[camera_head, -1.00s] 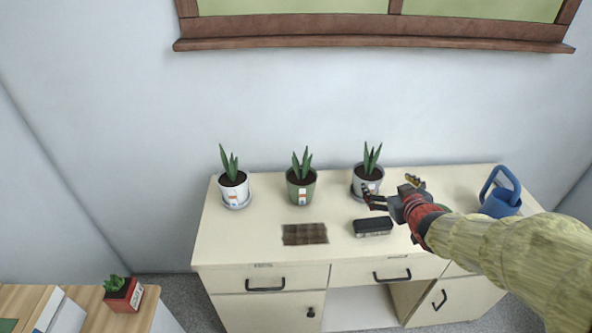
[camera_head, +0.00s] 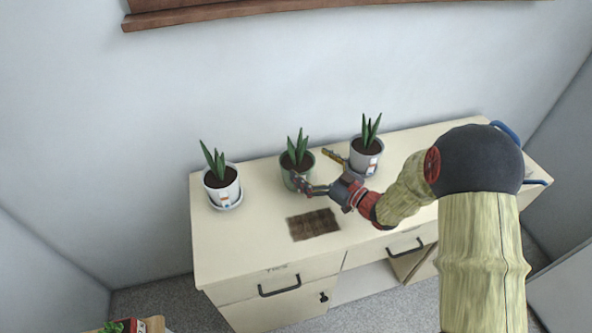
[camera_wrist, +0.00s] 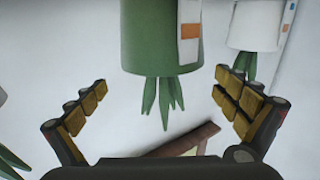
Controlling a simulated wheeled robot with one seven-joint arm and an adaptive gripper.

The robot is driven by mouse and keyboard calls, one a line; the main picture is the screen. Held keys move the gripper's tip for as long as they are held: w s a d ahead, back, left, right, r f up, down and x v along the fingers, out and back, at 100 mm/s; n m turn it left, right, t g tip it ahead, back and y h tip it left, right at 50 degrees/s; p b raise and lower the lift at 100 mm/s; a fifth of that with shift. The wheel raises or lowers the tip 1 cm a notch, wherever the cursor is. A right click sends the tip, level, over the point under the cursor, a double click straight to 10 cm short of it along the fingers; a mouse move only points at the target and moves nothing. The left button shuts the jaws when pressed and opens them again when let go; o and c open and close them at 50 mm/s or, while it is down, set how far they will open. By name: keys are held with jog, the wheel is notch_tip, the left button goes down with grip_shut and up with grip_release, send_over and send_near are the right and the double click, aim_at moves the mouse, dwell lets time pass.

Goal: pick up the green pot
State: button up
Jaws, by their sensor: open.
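The green pot (camera_head: 288,178) with a spiky plant stands upright in the middle of the row on the cream desk. My gripper (camera_head: 316,168) is at its right front side, with its fingers spread and pointing at it. In the wrist view, which is upside down, the green pot (camera_wrist: 150,40) with a white and orange label shows ahead, between the lines of the two open fingers (camera_wrist: 161,82). Nothing is held. In the head view one finger overlaps the pot's front; I cannot tell if it touches.
A white pot (camera_head: 222,190) on a saucer stands left, and a grey-white pot (camera_head: 365,160) stands close right of my gripper. A brown mat (camera_head: 313,224) lies in front. A blue watering can (camera_head: 504,130) is partly hidden behind my arm. A wall is behind the desk (camera_head: 250,240).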

aim_at(300, 159)
jog(key=b+x, duration=0.2)
jog(key=x, duration=0.2)
jog(key=shift+s+a+f, duration=0.1)
jog(key=shift+a+f, duration=0.05)
jog(key=shift+a, duration=0.15)
jog(key=shift+w+a, duration=0.15)
jog(key=shift+w, duration=0.1)
jog(key=shift+c, duration=0.4)
grip_shut()
dwell(0.7)
jog(key=shift+r, duration=0.25)
